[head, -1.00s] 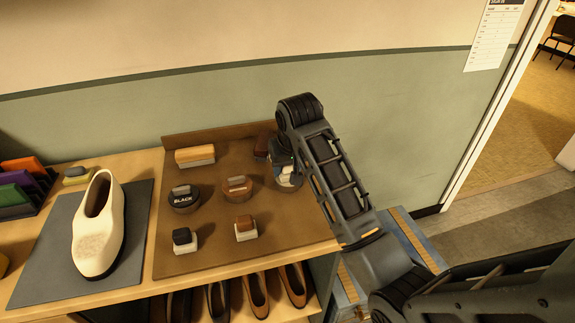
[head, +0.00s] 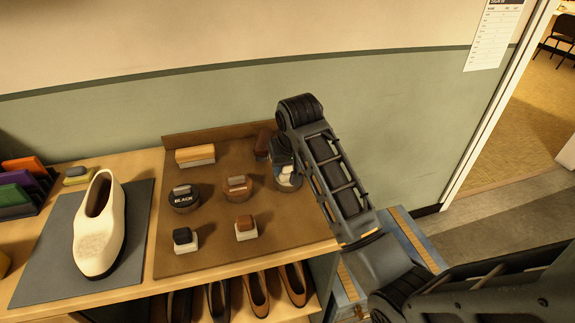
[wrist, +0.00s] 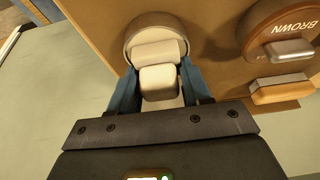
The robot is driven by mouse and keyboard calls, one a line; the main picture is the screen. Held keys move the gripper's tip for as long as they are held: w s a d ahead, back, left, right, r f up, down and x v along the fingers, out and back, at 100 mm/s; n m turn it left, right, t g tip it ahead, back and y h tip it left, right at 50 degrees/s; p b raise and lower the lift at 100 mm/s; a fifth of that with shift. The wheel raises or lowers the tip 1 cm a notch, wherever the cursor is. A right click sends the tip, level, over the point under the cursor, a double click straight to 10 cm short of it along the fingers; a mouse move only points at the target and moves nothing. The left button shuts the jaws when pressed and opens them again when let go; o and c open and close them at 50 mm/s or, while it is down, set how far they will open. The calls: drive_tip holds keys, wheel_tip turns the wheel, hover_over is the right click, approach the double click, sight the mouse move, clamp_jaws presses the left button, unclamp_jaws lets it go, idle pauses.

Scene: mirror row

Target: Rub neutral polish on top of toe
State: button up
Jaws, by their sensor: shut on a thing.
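A cream shoe (head: 98,215) stands on a grey mat (head: 45,262) at the left in the head view. Its toe, nearest me, has a rough, duller patch on top. My gripper (wrist: 160,72) has its blue fingers on either side of a pale cream applicator (wrist: 160,82) and is shut on it. The applicator is at a round pale tin (wrist: 132,40), seemingly the neutral polish; I cannot tell if they touch. In the head view the tin (head: 291,182) is partly hidden by my arm.
Black tin (head: 184,201), brown tin (head: 237,188) and two applicators (head: 186,240) (head: 246,229) share the brown board (head: 205,262). A brush (head: 195,155) and a darker brush (head: 263,143) lie farther back. Coloured holders are at far left; shoes sit on the shelf below.

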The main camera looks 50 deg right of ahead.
idle(0.4)
drive_tip(key=shift+r, duration=3.45)
